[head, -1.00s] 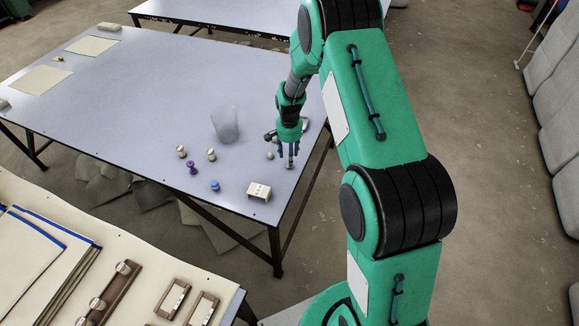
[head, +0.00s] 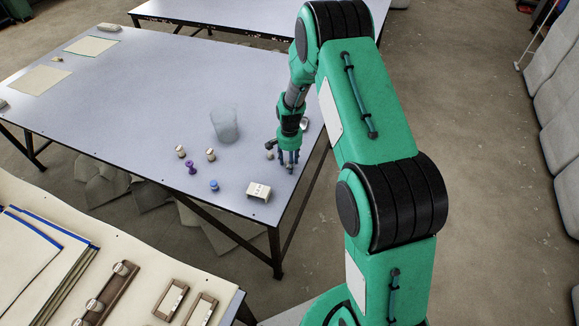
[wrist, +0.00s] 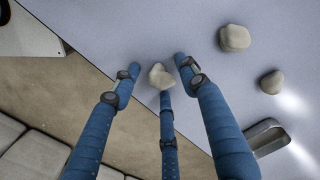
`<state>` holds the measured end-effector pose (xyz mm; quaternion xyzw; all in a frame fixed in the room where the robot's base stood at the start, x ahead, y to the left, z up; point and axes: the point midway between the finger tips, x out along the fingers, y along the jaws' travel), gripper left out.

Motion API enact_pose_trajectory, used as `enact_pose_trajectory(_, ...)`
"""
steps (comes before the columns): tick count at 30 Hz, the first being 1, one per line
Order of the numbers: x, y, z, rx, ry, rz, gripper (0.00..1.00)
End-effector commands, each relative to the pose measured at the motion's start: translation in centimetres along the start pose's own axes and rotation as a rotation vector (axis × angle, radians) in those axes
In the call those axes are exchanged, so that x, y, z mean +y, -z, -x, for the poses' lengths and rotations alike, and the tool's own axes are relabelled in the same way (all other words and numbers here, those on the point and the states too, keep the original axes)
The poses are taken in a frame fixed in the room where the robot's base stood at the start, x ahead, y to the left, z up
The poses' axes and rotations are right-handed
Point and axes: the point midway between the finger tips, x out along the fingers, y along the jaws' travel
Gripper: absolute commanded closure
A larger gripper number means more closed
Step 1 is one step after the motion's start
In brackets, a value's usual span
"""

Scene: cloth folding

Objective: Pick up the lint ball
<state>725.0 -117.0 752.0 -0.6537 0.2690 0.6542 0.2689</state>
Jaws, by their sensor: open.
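Three small pale, rough lumps lie on the grey table (head: 150,80); I cannot tell for sure which is the lint ball. In the wrist view one lump (wrist: 160,76) sits near the table edge, between the tips of my gripper's blue fingers (wrist: 160,78). The fingers are spread around it, and contact is not clear. A second lump (wrist: 234,38) and a third (wrist: 271,82) lie apart to the right. In the head view my gripper (head: 289,162) is low over the table's right edge, with one lump (head: 269,155) just to its left. The fingers hide the lump between them.
A pale block (head: 259,191) with holes stands near the front corner. A clear cup (head: 225,125), a purple spool (head: 191,167), a blue-topped piece (head: 214,185) and two pale spools stand left. A metal dish (head: 304,123) lies behind my gripper.

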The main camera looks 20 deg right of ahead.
Motion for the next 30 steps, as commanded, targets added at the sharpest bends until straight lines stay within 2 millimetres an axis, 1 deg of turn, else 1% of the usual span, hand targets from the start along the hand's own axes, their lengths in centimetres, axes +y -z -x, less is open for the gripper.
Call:
enact_pose_trajectory(13,-0.01,0.02,0.08,0.000,0.000,0.000,0.56)
enact_pose_trajectory(14,-0.01,0.02,0.08,0.000,0.000,0.000,0.58)
enact_pose_trajectory(15,-0.01,0.02,0.08,0.000,0.000,0.000,0.65)
enact_pose_trajectory(17,-0.01,0.02,0.08,0.000,0.000,0.000,0.74)
enact_pose_trajectory(18,-0.01,0.02,0.08,0.000,0.000,0.000,0.80)
enact_pose_trajectory(19,-0.01,0.02,0.08,0.000,0.000,0.000,0.82)
enact_pose_trajectory(30,-0.01,0.02,0.08,0.000,0.000,0.000,0.84)
